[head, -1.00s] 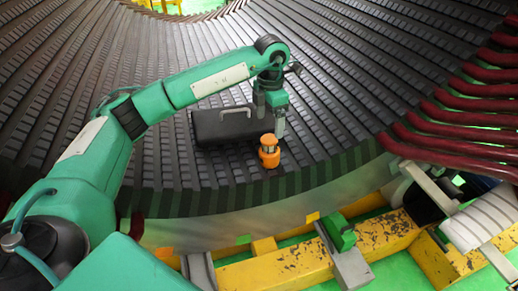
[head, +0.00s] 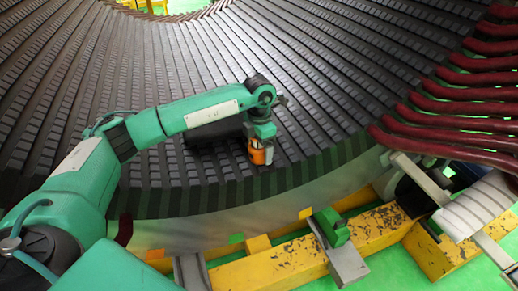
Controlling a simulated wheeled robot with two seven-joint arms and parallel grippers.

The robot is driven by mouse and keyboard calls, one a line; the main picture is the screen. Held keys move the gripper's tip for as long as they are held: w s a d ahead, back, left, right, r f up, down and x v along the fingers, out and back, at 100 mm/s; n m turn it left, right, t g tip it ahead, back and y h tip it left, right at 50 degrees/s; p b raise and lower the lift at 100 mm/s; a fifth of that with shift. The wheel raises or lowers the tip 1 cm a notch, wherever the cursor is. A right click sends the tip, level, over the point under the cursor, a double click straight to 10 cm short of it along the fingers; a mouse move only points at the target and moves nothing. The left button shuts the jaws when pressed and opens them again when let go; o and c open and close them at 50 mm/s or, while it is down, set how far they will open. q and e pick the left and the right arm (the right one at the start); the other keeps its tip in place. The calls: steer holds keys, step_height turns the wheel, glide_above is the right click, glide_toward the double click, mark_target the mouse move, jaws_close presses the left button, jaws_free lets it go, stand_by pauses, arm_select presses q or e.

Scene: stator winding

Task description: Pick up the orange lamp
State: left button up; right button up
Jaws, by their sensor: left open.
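The orange lamp (head: 258,156) stands on the dark slotted stator surface near its front edge, in the middle of the head view. My left gripper (head: 262,150) has come down over the lamp from above. Its jaws are open, with the lamp between or just behind the fingers; I cannot tell whether they touch it. The gripper hides the lamp's upper part. My right gripper is not in view.
A black case (head: 213,131) lies just left of the lamp, partly hidden by my left arm. Dark red bars (head: 460,120) stick out at the right. A yellow frame (head: 290,262) runs below the stator's front edge.

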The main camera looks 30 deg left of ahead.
arm_select(q)
steer(key=c, duration=1.2)
steer(key=shift+r, duration=0.15)
